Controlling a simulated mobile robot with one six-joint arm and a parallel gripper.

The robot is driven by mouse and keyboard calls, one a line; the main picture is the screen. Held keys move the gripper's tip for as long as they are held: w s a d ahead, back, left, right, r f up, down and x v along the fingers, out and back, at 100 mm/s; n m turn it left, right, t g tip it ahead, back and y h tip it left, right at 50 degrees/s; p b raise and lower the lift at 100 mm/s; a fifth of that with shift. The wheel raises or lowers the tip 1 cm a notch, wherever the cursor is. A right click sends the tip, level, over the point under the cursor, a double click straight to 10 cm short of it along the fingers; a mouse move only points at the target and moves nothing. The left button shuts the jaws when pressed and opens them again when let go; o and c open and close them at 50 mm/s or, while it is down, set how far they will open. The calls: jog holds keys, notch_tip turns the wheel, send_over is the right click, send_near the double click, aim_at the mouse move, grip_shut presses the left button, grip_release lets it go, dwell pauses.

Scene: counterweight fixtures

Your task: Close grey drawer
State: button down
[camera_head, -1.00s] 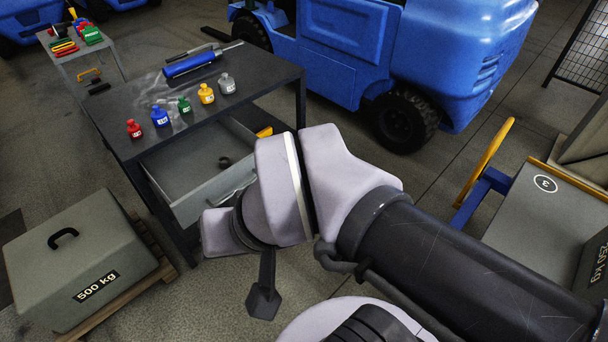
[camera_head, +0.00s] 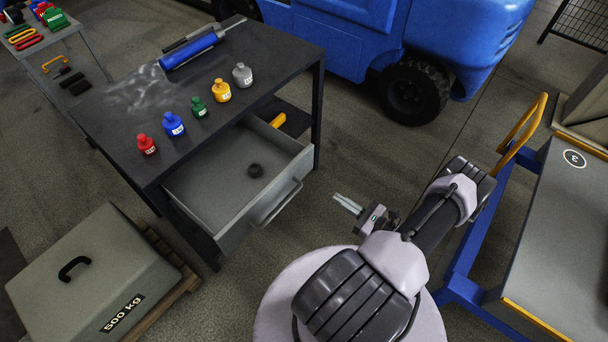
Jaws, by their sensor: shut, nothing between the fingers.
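The grey drawer (camera_head: 213,229) is pulled out of the dark table (camera_head: 139,119) and stands open toward me. Its bar handle (camera_head: 277,203) is on the front panel. Nothing is held.
Several coloured weights, including a red one (camera_head: 146,144), and a blue cylinder tool (camera_head: 190,50) are on the tabletop. A 500 kg block (camera_head: 90,275) stands at left. A blue cart (camera_head: 459,262) is at right, a forklift (camera_head: 420,40) behind. Floor before the drawer is open.

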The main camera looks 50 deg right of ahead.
aim_at(298, 173)
jog(key=w, duration=0.4)
jog(key=w+b, duration=0.1)
jog(key=w, duration=0.4)
jog(key=w+a+b, duration=0.1)
jog(key=w, duration=0.4)
jog(key=shift+a, duration=0.1)
